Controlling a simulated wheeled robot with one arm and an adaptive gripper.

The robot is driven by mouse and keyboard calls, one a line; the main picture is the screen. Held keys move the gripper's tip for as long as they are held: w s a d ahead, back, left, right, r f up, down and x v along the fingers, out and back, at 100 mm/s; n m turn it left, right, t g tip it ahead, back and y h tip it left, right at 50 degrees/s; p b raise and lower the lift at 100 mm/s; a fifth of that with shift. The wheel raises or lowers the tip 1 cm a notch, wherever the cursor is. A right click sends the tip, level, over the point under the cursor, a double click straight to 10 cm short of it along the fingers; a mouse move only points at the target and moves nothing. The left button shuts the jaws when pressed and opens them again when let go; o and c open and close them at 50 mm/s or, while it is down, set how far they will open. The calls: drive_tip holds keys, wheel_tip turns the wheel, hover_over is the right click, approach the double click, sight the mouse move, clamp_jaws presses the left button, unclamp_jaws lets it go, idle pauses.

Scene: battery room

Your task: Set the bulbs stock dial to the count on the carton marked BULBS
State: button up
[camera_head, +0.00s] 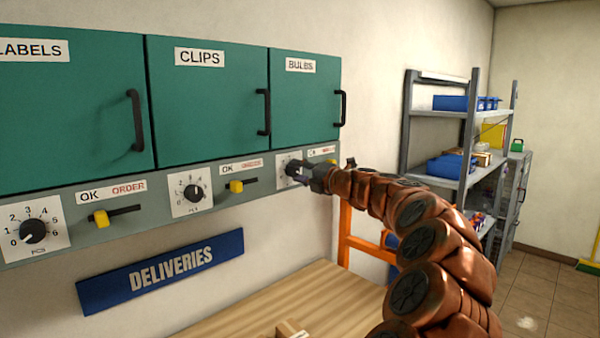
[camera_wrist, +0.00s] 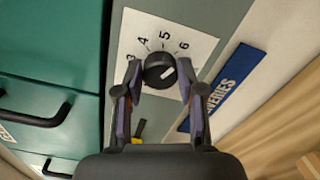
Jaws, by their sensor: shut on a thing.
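The bulbs stock dial is a white plate (camera_head: 283,160) with a black knob, under the green BULBS cupboard (camera_head: 308,95). In the head view my gripper (camera_head: 299,172) covers most of it. In the wrist view my gripper (camera_wrist: 159,73) has a finger on each side of the black knob (camera_wrist: 155,66) and is shut on it. The numbers 3 to 6 show on the plate (camera_wrist: 201,43); lower ones are hidden. No carton marked BULBS is readable.
A clips dial (camera_head: 191,194) and another dial (camera_head: 35,231) sit left on the grey rail, with yellow-tipped sliders (camera_head: 236,186) between. A wooden table (camera_head: 240,310) below bears a partly visible carton (camera_head: 290,330). Metal shelves (camera_head: 442,130) stand at right.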

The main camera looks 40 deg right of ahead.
drive_tip(key=shift+f+m, duration=0.15)
drive_tip(key=shift+m, duration=0.25)
drive_tip(key=o, duration=1.1)
drive_tip(key=shift+o, duration=0.2)
drive_tip(key=s, duration=1.2)
drive_tip(key=shift+a, duration=0.15)
